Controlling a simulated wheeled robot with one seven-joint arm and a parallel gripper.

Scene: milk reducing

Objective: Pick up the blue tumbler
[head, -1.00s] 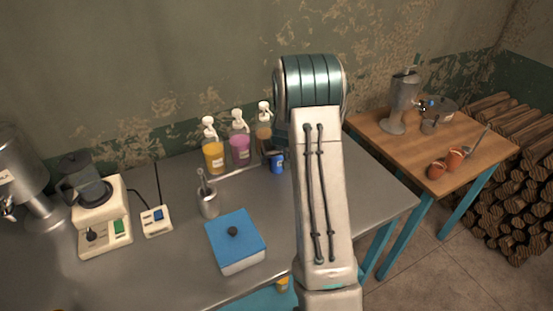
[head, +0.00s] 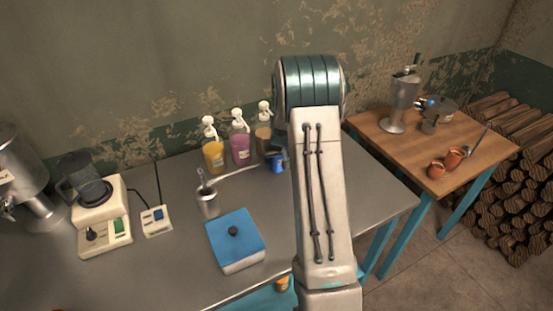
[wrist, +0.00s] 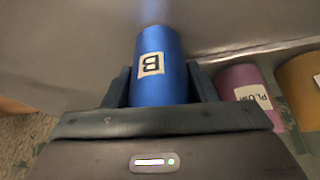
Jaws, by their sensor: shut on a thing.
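The blue tumbler (wrist: 162,80) stands out in the wrist view, with a white label marked "B". My gripper (wrist: 160,85) is shut on it, with one dark finger on each side. In the head view the tumbler (head: 277,164) shows small, just left of my arm, near the back of the grey table (head: 150,270). The dark gripper covers its upper part there. I cannot tell whether its base touches the table.
Pump bottles in yellow (head: 214,157), purple (head: 240,149) and brown (head: 264,140) stand close left of the tumbler. A blue-lidded box (head: 235,240) and a metal cup (head: 208,203) are nearer the front. A wooden table (head: 400,155) stands at right.

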